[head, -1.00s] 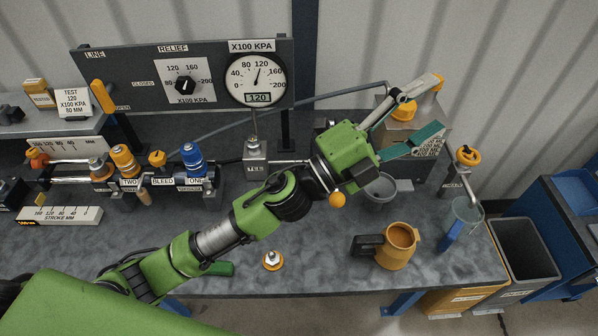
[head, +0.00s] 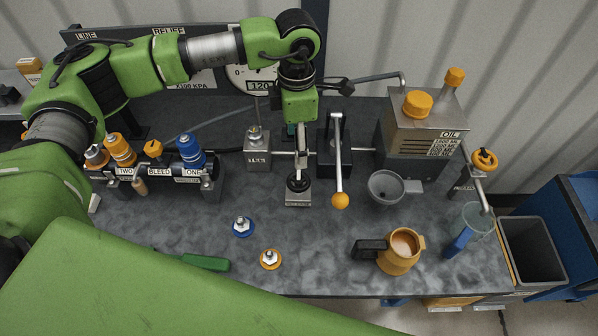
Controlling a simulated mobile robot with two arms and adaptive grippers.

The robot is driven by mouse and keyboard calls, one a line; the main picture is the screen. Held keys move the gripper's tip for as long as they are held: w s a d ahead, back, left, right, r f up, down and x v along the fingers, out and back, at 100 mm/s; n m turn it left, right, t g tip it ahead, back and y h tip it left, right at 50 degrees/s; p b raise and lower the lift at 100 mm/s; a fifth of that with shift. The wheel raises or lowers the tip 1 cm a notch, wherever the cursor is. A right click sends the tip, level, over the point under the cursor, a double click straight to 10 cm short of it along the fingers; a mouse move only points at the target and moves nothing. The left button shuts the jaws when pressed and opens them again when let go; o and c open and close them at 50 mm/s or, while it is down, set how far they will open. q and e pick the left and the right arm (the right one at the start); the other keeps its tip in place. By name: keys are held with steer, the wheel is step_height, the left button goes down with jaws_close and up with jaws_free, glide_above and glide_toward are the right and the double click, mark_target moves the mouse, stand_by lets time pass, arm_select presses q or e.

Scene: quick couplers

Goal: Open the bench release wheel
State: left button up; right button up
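A small black wheel (head: 298,182) sits on a light metal block in the middle of the bench in the head view. Its label is too small to read, but it looks like the release wheel. My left gripper (head: 300,145) points down just behind and above this wheel. Its fingers are narrow in this view and partly hidden by the green gripper body, so I cannot tell whether they are open or touch the wheel's stem. My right gripper is not in view.
The pump lever with an orange ball (head: 340,200) stands close right of the wheel. A grey funnel (head: 385,188), orange jug (head: 402,252) and oil tank (head: 425,125) are farther right. Blue (head: 242,227) and orange (head: 271,259) couplers lie in front. My arm partly covers the gauge (head: 240,78).

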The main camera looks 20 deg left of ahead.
mark_target(298, 180)
arm_select(q)
steer(key=f+p, duration=0.2)
steer(key=f, duration=0.4)
steer(key=f+p, duration=0.3)
steer(key=f, duration=0.3)
steer(key=shift+s+d+f, duration=0.1)
steer(key=shift+s+f, duration=0.1)
steer(key=shift+f, duration=0.55)
steer(key=c, duration=1.1)
